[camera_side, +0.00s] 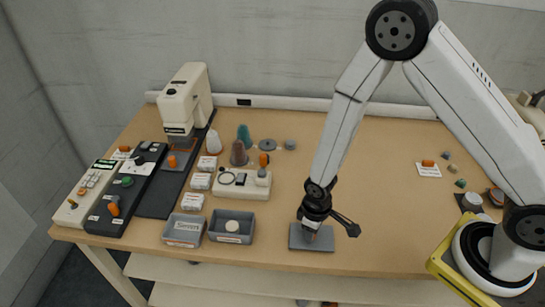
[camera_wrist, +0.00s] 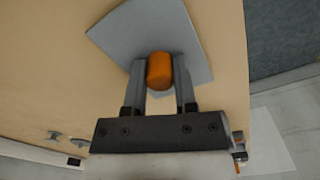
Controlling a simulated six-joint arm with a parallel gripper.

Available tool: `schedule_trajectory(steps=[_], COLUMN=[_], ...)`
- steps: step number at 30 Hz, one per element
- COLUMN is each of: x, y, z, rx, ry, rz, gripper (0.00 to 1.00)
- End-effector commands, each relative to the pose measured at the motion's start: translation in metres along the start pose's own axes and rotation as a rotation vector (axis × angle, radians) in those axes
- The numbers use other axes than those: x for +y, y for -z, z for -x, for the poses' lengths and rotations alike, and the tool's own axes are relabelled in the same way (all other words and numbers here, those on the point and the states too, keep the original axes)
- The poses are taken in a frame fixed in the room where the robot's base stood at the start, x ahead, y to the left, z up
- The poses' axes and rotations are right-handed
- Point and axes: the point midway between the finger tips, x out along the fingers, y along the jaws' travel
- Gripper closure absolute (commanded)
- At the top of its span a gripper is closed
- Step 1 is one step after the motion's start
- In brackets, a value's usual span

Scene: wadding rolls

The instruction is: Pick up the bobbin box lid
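The bobbin box lid seems to be the flat grey plate (camera_side: 323,244) at the front middle of the table; it fills the top of the wrist view (camera_wrist: 200,60). An orange rounded piece (camera_wrist: 159,71) stands on it, looking like its knob. My gripper (camera_side: 311,234) points down over the plate. In the wrist view the two fingers (camera_wrist: 160,78) flank the orange piece with no clear gap on either side. The plate appears to lie flat on the table; any small lift cannot be told. In the side view the gripper mostly hides the orange piece.
Two grey open boxes (camera_side: 184,243) (camera_side: 231,238) stand left of the plate. Behind them are a cream device (camera_side: 242,187), several thread cones (camera_side: 238,155) and a sewing machine (camera_side: 186,100). An orange roll on a white card (camera_side: 429,171) lies at right. The table between is bare.

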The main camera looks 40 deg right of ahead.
Motion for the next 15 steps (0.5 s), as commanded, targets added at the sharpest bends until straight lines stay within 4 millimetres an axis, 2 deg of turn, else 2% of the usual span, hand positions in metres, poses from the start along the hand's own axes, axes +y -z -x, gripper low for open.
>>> schedule_trajectory(steps=[15], x=[0.0001], y=[0.0004], z=[0.0028], rx=[0.001], ry=[0.000], rz=[0.000], gripper=[1.00])
